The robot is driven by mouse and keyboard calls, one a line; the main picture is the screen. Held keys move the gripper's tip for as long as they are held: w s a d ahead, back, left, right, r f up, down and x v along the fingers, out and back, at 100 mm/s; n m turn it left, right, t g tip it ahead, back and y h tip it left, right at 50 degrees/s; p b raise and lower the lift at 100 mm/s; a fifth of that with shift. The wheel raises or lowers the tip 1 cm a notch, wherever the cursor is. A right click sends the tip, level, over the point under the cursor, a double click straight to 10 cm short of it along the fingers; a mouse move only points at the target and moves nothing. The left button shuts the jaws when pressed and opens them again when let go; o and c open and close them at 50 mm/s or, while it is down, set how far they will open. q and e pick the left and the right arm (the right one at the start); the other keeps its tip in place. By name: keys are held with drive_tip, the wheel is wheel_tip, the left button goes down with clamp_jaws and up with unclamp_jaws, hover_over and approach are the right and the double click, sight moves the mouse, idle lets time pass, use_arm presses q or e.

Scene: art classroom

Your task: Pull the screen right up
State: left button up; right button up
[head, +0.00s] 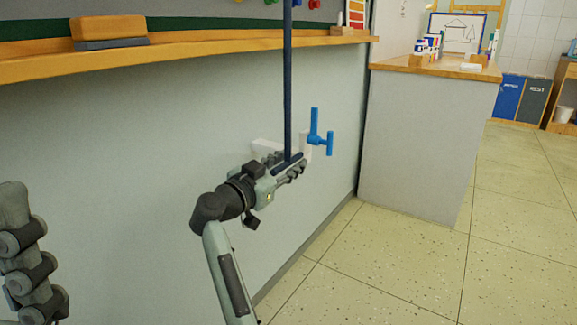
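The screen itself is not in view. A dark blue upright strap or rod (288,80) comes down from the top edge, in front of the board ledge. Its lower end meets a short dark bar at my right gripper (292,167). The gripper points up and to the right, close to the wall. Strap, bar and fingers overlap, so whether the fingers are closed around the bar is unclear. A bright blue crank-like handle (316,137) on a white mount sits just beyond the fingertips. Part of my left arm shows at the left edge; its gripper is out of view.
A wooden ledge (200,52) juts from the wall below the board, with an orange-brown eraser (107,28) on it. A pale counter (415,140) with a wooden top stands to the right. The tiled floor (400,270) is clear in front.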

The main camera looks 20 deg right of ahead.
drive_tip(key=shift+c, duration=0.4)
clamp_jaws()
drive_tip(key=shift+d, duration=0.1)
